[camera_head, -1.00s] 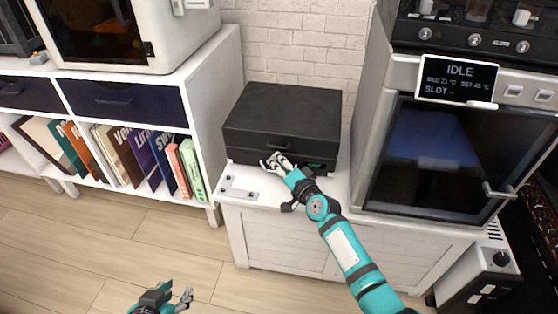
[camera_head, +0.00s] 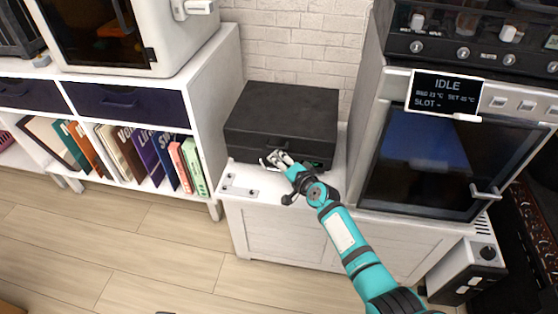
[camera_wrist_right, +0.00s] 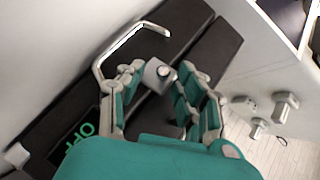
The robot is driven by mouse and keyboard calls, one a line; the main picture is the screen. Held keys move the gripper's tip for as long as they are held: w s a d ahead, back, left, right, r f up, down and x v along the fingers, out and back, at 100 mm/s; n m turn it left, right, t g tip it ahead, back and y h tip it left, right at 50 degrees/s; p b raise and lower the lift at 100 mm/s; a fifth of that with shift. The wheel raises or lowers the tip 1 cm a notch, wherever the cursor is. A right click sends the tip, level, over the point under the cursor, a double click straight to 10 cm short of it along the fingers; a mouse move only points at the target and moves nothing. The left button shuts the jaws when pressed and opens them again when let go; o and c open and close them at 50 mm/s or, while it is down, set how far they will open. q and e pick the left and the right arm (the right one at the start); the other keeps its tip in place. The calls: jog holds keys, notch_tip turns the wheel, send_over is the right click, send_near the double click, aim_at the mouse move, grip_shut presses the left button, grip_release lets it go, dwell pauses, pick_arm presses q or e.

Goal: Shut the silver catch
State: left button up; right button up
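A black lidded box (camera_head: 283,108) sits on the white cabinet, its lid down. My right gripper (camera_head: 275,158) is at the middle of the box's front face. In the right wrist view, a small silver block with a round knob, apparently the silver catch (camera_wrist_right: 158,75), lies between the fingertips of my right gripper (camera_wrist_right: 160,82). The fingers stand apart on either side of it; firm contact cannot be made out. A bent silver bar (camera_wrist_right: 118,42) runs beside the left finger. In the head view the gripper hides the catch. My left gripper is out of view.
A small green-lettered display (camera_wrist_right: 75,142) is on the box's front. A glass-door oven (camera_head: 440,160) stands close on the right, a white bookshelf (camera_head: 205,110) on the left. A small plate with knobs (camera_head: 240,187) lies on the cabinet top. The floor in front is clear.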

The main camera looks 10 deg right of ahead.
jog(key=shift+o, duration=0.5)
jog(key=shift+d+f, duration=0.15)
jog(key=shift+f, duration=0.05)
jog(key=shift+a+r, duration=0.2)
jog(key=shift+a, duration=0.05)
jog(key=shift+s+r, duration=0.1)
jog(key=shift+s, duration=0.05)
jog(key=v, duration=1.1)
jog(key=shift+s+d, duration=0.2)
jog(key=shift+d, duration=0.05)
